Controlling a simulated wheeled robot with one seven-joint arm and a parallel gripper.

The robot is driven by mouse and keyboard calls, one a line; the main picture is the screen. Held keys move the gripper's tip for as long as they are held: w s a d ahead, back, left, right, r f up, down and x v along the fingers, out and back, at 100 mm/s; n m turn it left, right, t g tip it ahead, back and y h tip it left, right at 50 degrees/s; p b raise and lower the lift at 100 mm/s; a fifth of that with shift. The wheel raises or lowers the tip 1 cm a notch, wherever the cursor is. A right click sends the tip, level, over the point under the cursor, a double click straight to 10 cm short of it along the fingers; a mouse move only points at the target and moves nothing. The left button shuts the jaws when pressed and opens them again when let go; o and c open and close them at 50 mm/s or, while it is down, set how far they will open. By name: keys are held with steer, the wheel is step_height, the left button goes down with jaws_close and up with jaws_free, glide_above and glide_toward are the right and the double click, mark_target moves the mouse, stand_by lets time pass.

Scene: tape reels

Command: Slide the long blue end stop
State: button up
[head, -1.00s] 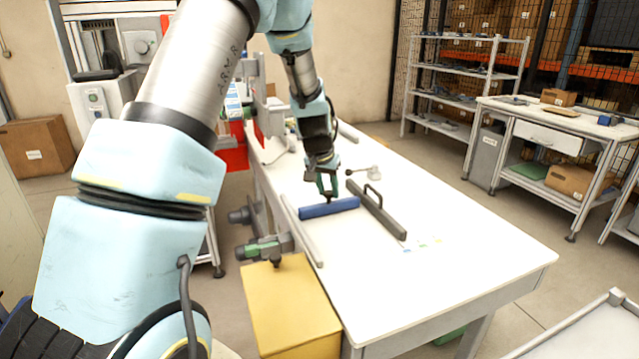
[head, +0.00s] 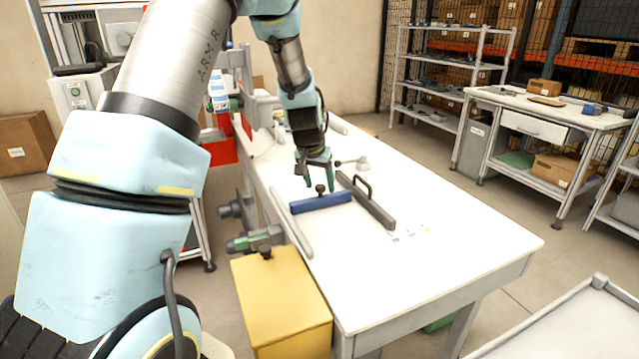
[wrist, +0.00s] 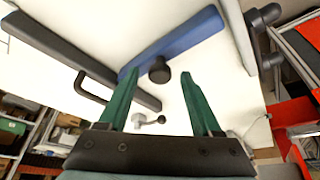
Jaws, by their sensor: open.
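The long blue end stop (head: 322,203) lies on the white table, between a thin light rail on its left and a dark grey bar on its right. A black knob (head: 320,189) stands on it. My gripper (head: 319,184) is open just above and behind the stop. In the wrist view, the blue stop (wrist: 190,42) runs diagonally, and its black knob (wrist: 159,70) shows between the spread green fingers of my gripper (wrist: 155,82). The fingers do not appear to touch the knob.
The dark grey bar (head: 368,204) with a loop handle lies at the stop's right end. The light rail (head: 288,214) runs along the table's left side. A small grey lever (head: 352,162) is behind. A yellow box (head: 281,300) stands at the near left.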

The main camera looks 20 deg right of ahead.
steer(key=b+v, duration=0.1)
steer(key=v, duration=0.9)
steer(key=shift+s+r, duration=0.2)
steer(key=shift+r, duration=0.1)
steer(key=shift+a, duration=0.1)
steer(key=s+a+f+n+g+y+p, duration=0.1)
steer(key=s+a+n, duration=0.2)
steer(key=s+a, duration=0.5)
steer(key=s+a+f+n+y+p, duration=0.1)
steer(key=s+a+n, duration=0.2)
steer(key=s+a, duration=0.5)
steer(key=a, duration=0.9)
steer(key=shift+s+f+g+y+p, duration=0.2)
steer(key=shift+f+g+y+p, duration=0.1)
steer(key=shift+f+g, duration=0.1)
